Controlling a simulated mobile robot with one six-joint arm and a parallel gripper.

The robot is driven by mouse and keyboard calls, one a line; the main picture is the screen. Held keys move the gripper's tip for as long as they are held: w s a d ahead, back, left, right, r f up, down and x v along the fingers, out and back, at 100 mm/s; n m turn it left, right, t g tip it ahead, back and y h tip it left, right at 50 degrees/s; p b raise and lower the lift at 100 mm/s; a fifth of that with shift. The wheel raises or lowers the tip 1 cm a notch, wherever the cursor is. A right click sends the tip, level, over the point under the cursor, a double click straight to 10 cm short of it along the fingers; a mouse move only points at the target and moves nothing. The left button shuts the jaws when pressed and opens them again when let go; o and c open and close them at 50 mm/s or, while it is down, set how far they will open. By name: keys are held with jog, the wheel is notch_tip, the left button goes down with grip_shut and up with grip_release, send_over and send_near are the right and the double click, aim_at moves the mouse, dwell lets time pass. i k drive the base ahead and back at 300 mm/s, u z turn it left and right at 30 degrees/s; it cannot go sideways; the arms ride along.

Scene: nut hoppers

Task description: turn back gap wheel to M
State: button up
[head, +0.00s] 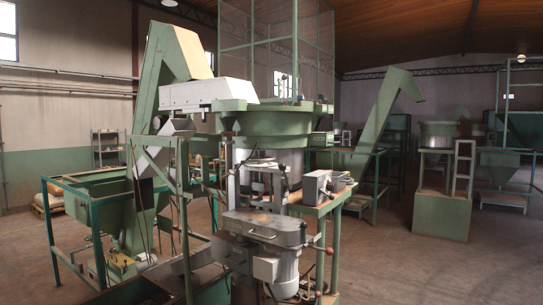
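A green and grey nut machine (277,122) stands in the middle of the head view, with a round green hopper rim above a metal drum (280,163). Below the drum is a flat grey metal housing (262,226). A thin lever with a red knob (329,251) sticks out at the housing's right side. I cannot make out which part is the gap wheel, and no M mark is legible at this size. My gripper is not in view.
A green frame with a bin (92,192) stands at the left. A tall green elevator chute (150,85) rises behind the machine. More green machines (440,190) stand at the right. Bare floor (390,265) lies open at the front right.

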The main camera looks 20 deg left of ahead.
aim_at(260, 157)
jog(key=z, duration=0.1)
jog(key=k, duration=1)
jog(key=u, duration=0.95)
jog(key=i, duration=1.25)
jog(key=u, duration=0.05)
